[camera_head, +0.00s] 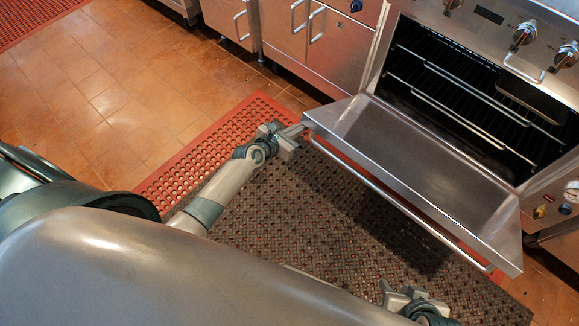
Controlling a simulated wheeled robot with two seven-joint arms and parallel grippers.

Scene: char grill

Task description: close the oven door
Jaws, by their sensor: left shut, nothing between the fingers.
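The oven door (415,165) hangs open, folded down and outward from the oven (480,95), so the dark inside with its wire racks shows. A long bar handle (395,200) runs along the door's outer edge. My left gripper (303,131) is shut and empty at the door's left corner, by the left end of the handle. I cannot tell whether it touches the door. My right gripper (387,289) is low at the bottom edge, in front of the door and apart from it. Its fingers are too small and partly hidden to tell open from shut.
Steel cabinets (340,50) with bar handles stand left of the oven. Knobs (524,33) line the panel above the oven opening. A perforated rubber mat (290,215) covers the floor below the door. Tiled floor (120,90) is clear at the left.

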